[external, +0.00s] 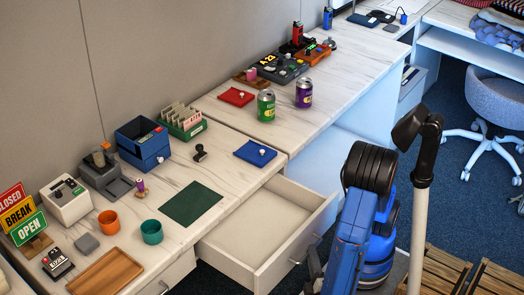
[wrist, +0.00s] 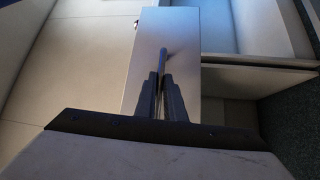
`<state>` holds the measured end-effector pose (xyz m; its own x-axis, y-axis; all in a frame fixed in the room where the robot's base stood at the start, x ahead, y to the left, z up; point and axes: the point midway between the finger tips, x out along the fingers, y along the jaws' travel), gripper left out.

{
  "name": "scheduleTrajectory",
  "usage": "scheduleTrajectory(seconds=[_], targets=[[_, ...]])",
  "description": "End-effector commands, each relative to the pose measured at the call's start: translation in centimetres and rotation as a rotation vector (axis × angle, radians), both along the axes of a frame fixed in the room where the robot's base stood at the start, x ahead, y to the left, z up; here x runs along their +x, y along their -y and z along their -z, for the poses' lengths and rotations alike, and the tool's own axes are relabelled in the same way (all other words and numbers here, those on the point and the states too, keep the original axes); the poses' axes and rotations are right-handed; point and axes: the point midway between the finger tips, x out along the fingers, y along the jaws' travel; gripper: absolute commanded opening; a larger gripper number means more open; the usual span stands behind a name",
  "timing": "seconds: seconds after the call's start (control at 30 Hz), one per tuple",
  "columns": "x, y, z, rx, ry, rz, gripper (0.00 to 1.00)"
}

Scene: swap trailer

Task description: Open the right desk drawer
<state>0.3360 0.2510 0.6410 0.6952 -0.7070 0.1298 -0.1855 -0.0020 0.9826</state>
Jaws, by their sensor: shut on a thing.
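The right desk drawer (external: 262,215) is pulled out well beyond the desk front, and its visible inside is empty. Its pale front panel (external: 276,268) faces my arm. In the wrist view, the two dark fingers of my gripper (wrist: 161,88) are closed together on the slim drawer handle (wrist: 164,57), in front of a pale panel. The fingers hide part of the handle. In the external view, my blue and black arm stands at the right of the drawer, and my fingertips cannot be made out there.
The desktop (external: 240,177) above carries a green mat (external: 192,203), a blue notebook-like pad (external: 255,153), a green can (external: 266,106) and a purple can (external: 304,93). Wooden pallets (external: 495,282) lie on the floor at the lower right. A swivel chair (external: 497,100) stands at the upper right.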

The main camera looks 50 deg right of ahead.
Motion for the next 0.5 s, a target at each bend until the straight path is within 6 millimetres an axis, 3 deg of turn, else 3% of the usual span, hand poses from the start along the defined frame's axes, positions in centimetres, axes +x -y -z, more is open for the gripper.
scheduleTrajectory(seconds=[0.2, 0.5], targets=[[-1.9, -0.1, 0.1, 0.002, -0.002, -0.001, 0.00], [-2.3, -0.1, 0.1, 0.002, -0.002, 0.000, 0.00]])
